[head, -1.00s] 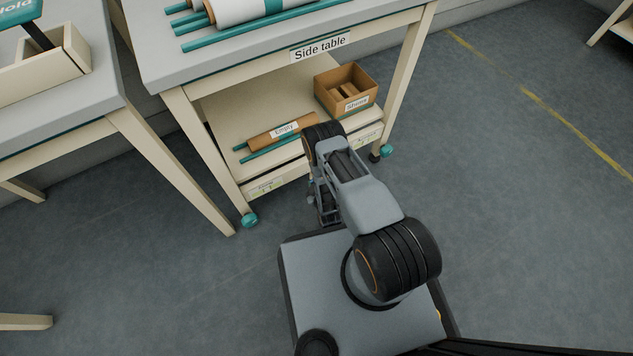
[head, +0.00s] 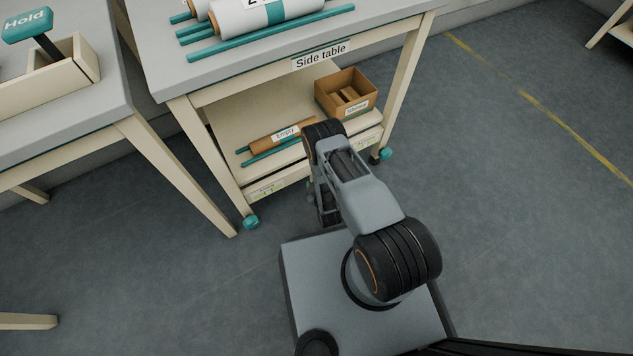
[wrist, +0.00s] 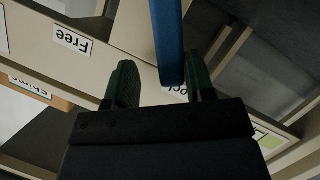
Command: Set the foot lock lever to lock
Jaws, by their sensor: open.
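The foot lock lever appears to be the blue bar (wrist: 168,42) in the wrist view. It runs down from the top edge between my fingers, closer to the right finger; I cannot tell whether it touches. My gripper (wrist: 161,84) is open, with a green-padded finger on either side of the bar. A "Free" label (wrist: 72,40) shows upside down at the upper left. A second label (wrist: 178,91), partly hidden behind the bar and right finger, seems to read "Lock". In the head view my arm hides the lever and gripper.
The side table (head: 300,62) carries rolls and teal rods on top. Its lower shelf (head: 240,125) holds an "Empty" roll (head: 272,141) and a brown box (head: 327,101). A teal caster (head: 251,222) stands at the near leg. Floor on the right is clear.

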